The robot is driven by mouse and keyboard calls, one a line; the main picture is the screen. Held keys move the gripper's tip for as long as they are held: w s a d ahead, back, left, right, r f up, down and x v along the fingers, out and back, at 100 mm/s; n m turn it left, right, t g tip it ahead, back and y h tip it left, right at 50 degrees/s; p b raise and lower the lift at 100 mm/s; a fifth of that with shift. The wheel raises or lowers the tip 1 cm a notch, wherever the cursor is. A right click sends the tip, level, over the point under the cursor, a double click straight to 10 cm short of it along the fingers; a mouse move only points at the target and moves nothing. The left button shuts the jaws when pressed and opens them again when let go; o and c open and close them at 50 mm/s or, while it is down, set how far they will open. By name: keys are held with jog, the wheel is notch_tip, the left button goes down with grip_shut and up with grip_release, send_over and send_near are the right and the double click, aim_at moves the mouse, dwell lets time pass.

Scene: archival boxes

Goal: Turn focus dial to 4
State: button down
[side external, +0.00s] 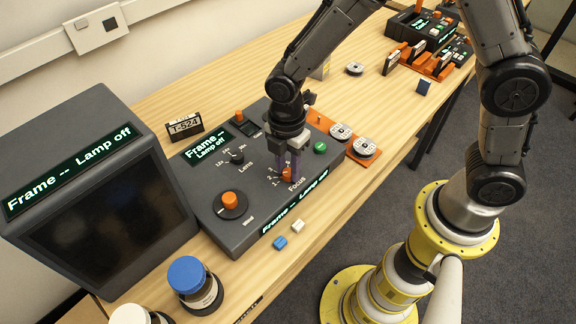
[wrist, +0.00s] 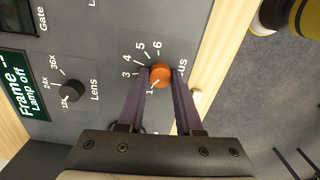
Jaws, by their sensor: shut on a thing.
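The orange focus dial (wrist: 160,75) sits on the sloped grey control panel (side external: 215,185), with numbers around it. In the wrist view 1, 3, 4, 5 and 6 are readable; in the side view 1 and 2 show at its left. The dial's pointer is not clear, so I cannot tell its setting. My gripper (wrist: 160,82) points down at the panel with its purple fingers shut on the dial, one on each side. In the side view my gripper (side external: 287,165) partly hides the dial (side external: 287,174).
The black lens knob (wrist: 71,91) and orange wind knob (side external: 230,200) are on the same panel. A green button (side external: 320,147) is near its right edge. A monitor (side external: 80,200) stands left.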

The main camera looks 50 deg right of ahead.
aim_at(289, 171)
jog(key=m, duration=0.7)
jog(key=shift+r, duration=0.1)
jog(key=m, duration=0.6)
jog(key=shift+m, duration=0.3)
dwell(0.3)
jog(key=c, duration=0.6)
grip_release()
jog(key=r, duration=1.3)
jog(key=shift+d+r, duration=0.2)
jog(key=shift+r, duration=0.2)
